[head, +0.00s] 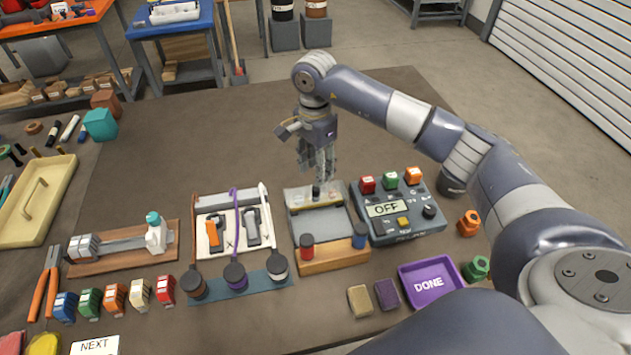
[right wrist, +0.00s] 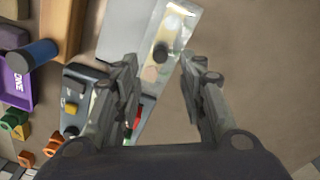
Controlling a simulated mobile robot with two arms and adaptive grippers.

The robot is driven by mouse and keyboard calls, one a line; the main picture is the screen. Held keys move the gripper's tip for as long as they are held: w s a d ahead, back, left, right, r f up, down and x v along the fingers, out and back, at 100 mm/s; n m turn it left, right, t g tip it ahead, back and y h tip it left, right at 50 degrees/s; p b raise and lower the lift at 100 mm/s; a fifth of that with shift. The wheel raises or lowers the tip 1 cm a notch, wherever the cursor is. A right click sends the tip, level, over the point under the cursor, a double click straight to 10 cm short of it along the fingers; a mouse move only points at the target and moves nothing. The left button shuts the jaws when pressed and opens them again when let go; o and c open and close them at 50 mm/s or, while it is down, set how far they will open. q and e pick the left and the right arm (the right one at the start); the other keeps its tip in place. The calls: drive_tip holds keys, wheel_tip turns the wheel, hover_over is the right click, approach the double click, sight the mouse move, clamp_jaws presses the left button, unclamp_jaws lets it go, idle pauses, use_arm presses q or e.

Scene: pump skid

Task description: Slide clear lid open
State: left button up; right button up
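A grey tray (head: 325,227) stands in the middle of the table. A clear lid (head: 328,197) lies over its far part and carries a small dark knob (head: 316,192). In the right wrist view the clear lid (right wrist: 176,27) is a see-through strip with pale round things showing through it. The dark knob (right wrist: 160,55) stands up from it. My right gripper (head: 318,178) points down just above the knob. In the wrist view its fingers (right wrist: 160,62) are apart on both sides of the knob, with no clear contact. My left gripper is not in view.
A control box (head: 390,222) with coloured blocks and an OFF display stands right of the tray. A wooden block (head: 340,256) with red and blue pegs is in front. A rack (head: 233,222) with cords is at left. Bare table lies behind the tray.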

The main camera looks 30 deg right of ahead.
sight(316, 188)
wheel_tip(316, 188, down, 6)
drive_tip(key=shift+f+p, duration=0.25)
drive_tip(key=shift+p, duration=0.35)
drive_tip(key=shift+c, duration=0.3)
clamp_jaws()
